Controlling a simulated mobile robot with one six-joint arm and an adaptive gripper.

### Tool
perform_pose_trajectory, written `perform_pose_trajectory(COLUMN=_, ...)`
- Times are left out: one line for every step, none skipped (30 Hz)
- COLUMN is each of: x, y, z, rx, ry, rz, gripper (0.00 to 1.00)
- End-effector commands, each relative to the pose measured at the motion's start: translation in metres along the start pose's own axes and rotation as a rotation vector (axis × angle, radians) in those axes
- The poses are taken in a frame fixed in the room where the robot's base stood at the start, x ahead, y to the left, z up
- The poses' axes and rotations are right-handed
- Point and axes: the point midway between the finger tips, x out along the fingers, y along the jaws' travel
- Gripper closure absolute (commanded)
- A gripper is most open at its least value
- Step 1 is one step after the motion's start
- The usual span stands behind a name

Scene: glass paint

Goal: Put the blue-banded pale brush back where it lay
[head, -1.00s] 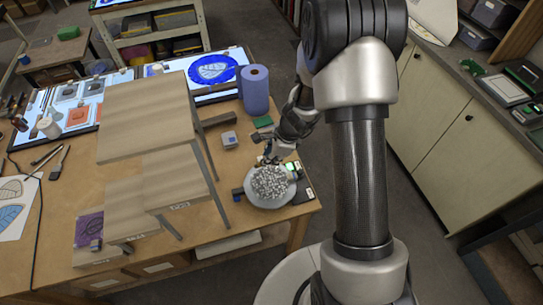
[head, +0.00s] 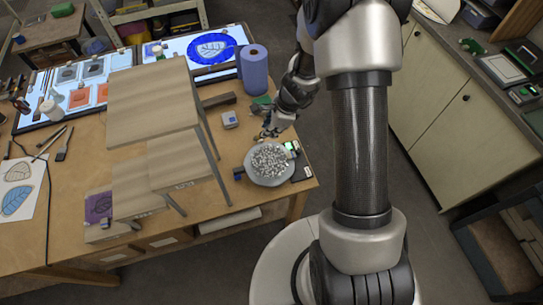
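My gripper (head: 268,131) is at the right end of the workbench, just behind a grey bowl (head: 248,170) filled with small pale pieces. It is small, dark and partly blurred into the things around it, so I cannot see whether its fingers are open or shut or hold anything. I cannot make out the blue-banded pale brush for certain. Thin brushes or tools (head: 50,142) lie on the left of the bench, and a flat brush with a dark handle (head: 64,146) lies beside them. No blue band can be told on any of these.
A wooden stepped stand (head: 150,105) rises in mid-bench. A blue paper roll (head: 255,72) stands behind my gripper. Lit panels (head: 122,58) with glass pieces lie at the back. A small grey-blue box (head: 229,120) sits left of my gripper.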

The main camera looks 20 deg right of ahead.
Motion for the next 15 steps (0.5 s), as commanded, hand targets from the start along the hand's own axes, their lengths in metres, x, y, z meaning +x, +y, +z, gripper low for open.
perform_pose_trajectory(x=-0.011, y=-0.002, z=0.003, rx=0.0, ry=0.0, rz=0.0, gripper=1.0)
perform_pose_trajectory(x=-0.014, y=-0.002, z=0.004, rx=0.0, ry=0.0, rz=0.0, gripper=1.0)
perform_pose_trajectory(x=-0.019, y=-0.003, z=0.006, rx=0.001, ry=0.0, rz=0.0, gripper=1.0)
perform_pose_trajectory(x=-0.022, y=-0.004, z=0.007, rx=0.001, ry=0.0, rz=0.0, gripper=1.0)
perform_pose_trajectory(x=-0.025, y=-0.004, z=0.008, rx=0.001, ry=0.0, rz=0.0, gripper=1.0)
perform_pose_trajectory(x=-0.03, y=-0.005, z=0.009, rx=0.001, ry=0.0, rz=0.0, gripper=1.0)
perform_pose_trajectory(x=-0.033, y=-0.005, z=0.01, rx=0.001, ry=0.0, rz=0.0, gripper=1.0)
perform_pose_trajectory(x=-0.037, y=-0.006, z=0.011, rx=0.001, ry=0.0, rz=0.0, gripper=1.0)
perform_pose_trajectory(x=-0.041, y=-0.007, z=0.012, rx=0.001, ry=0.0, rz=0.0, gripper=1.0)
perform_pose_trajectory(x=-0.045, y=-0.007, z=0.013, rx=0.0, ry=0.0, rz=0.001, gripper=1.0)
perform_pose_trajectory(x=-0.048, y=-0.008, z=0.014, rx=0.0, ry=0.0, rz=0.001, gripper=1.0)
perform_pose_trajectory(x=-0.051, y=-0.009, z=0.015, rx=-0.001, ry=-0.001, rz=-0.001, gripper=1.0)
perform_pose_trajectory(x=-0.054, y=-0.009, z=0.016, rx=0.0, ry=-0.001, rz=-0.002, gripper=1.0)
perform_pose_trajectory(x=-0.056, y=-0.01, z=0.017, rx=-0.001, ry=0.0, rz=-0.002, gripper=1.0)
perform_pose_trajectory(x=-0.06, y=-0.01, z=0.018, rx=0.0, ry=0.0, rz=-0.002, gripper=1.0)
